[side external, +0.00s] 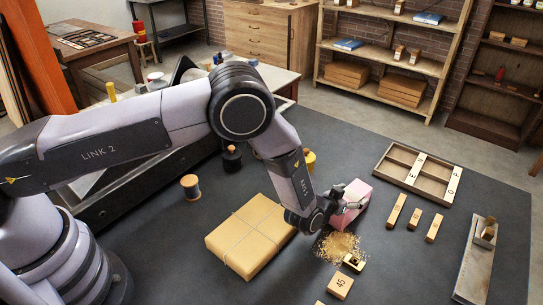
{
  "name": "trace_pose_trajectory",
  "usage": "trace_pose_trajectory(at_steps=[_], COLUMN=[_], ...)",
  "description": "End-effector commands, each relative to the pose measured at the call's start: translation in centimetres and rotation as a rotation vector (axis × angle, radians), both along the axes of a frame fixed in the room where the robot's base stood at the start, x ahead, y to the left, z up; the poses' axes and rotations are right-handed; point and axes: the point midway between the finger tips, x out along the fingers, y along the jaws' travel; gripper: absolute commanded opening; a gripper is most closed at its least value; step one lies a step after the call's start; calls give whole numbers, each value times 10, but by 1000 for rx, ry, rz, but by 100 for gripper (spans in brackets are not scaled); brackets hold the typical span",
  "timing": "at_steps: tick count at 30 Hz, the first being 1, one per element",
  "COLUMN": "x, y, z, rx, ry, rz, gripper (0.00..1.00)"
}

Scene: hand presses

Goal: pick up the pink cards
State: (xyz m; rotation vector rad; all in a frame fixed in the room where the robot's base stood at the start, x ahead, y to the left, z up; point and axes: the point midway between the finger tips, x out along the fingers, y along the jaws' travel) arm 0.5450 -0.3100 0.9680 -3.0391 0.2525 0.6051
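The pink cards (350,216) form a small pink block on the dark table, right of the wrapped parcel. My gripper (346,199) is at the left side of the block, its fingers overlapping the pink in this view. The arm and wrist hide part of the block's left side. The fingers are small and dark here, so I cannot tell whether they are open or shut, or whether they touch the cards.
A brown wrapped parcel (249,236) lies left of my gripper. A pile of sawdust-like crumbs (338,246) and a small wooden block (354,262) lie in front. A divided wooden tray (417,172) and several wooden pieces lie to the right. A spool (190,187) stands at the left.

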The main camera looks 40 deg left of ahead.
Motion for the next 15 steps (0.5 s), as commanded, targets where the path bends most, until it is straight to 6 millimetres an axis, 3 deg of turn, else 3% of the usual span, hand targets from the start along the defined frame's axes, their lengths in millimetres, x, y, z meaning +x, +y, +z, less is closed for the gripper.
trace_pose_trajectory(at_steps=[2, 9, 15], x=[0, 0, 0], y=[0, 0, 0], z=[0, 0, 1], rx=[0, 0, -1], ry=[0, 0, -3], rz=[0, 0, 0], gripper=[46, 14, 13])
